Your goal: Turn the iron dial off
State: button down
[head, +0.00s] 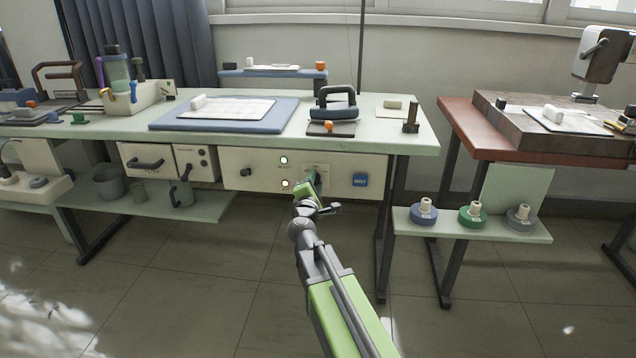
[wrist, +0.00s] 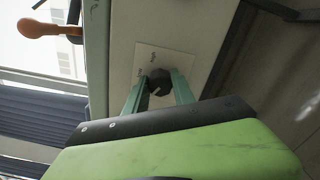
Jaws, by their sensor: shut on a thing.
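The dial (wrist: 160,77) is a round black knob with a pale pointer mark, on a cream plate (wrist: 150,60) with small lettering too blurred to read. My gripper (wrist: 158,90) is shut on the dial, one green finger on each side of it. In the head view, my gripper (head: 314,184) reaches the cream front panel (head: 270,174) under the table and hides the dial. The dark iron (head: 334,104) sits on the tabletop above the panel.
The panel also has a black knob (head: 245,172), an upper light (head: 284,160), a lower light (head: 285,183) and a blue switch (head: 360,180). A table leg (head: 384,240) stands to the right. A low shelf (head: 500,228) holds spools. The floor in front is clear.

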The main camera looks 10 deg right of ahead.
jog(key=shift+s+d, duration=0.1)
dwell(0.5)
jog(key=c, duration=1.1)
grip_release()
jog(key=shift+o, duration=0.2)
